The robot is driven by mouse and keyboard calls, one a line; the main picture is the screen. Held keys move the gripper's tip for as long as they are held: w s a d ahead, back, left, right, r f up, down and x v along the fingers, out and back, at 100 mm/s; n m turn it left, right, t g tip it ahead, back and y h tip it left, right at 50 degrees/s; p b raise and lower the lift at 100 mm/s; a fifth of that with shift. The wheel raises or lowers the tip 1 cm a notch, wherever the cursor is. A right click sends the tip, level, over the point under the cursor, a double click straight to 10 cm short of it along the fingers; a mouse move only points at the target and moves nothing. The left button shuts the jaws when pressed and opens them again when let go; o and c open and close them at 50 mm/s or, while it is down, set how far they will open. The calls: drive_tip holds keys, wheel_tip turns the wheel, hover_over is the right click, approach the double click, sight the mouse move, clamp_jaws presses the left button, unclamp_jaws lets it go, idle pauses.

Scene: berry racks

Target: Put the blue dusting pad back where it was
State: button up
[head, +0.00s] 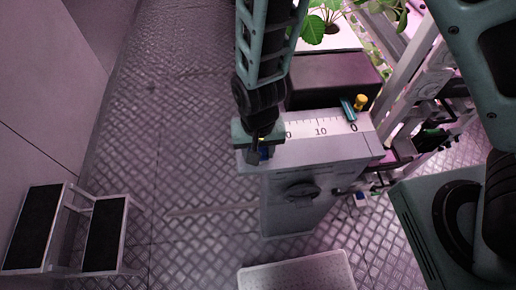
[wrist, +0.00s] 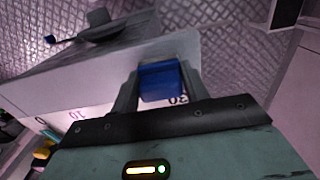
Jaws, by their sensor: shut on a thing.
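The blue dusting pad (wrist: 160,80) is between my gripper's two fingers in the wrist view, close over the top of a grey cabinet near its end and the number 30. My gripper (head: 257,154) is shut on the pad; in the head view it is at the cabinet's left end. There only a small bit of blue (head: 265,152) shows, the rest hidden by the gripper. I cannot tell whether the pad touches the top. The cabinet top (head: 310,150) has a white ruler strip (head: 308,128) with numbers.
A teal tool (head: 348,110) and a yellow-topped item (head: 360,102) lie at the strip's right end. A dark box (head: 330,80) and leafy plants (head: 315,30) stand behind. A step stool (head: 65,230) is at left, a white crate (head: 297,272) in front.

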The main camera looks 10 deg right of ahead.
drive_tip(key=shift+f, duration=0.25)
drive_tip(key=o, duration=0.9)
wheel_tip(320, 180, up, 11)
drive_tip(key=shift+r+b, duration=0.15)
drive_tip(key=shift+b, duration=0.7)
drive_tip(key=s+d+r+n, duration=0.2)
drive_tip(key=s+r, duration=0.1)
drive_tip(key=s+d+r+n, duration=0.3)
drive_tip(key=s, duration=0.1)
drive_tip(key=s+d+r+n, duration=0.3)
drive_tip(key=s+r, duration=0.1)
drive_tip(key=shift+y, duration=0.3)
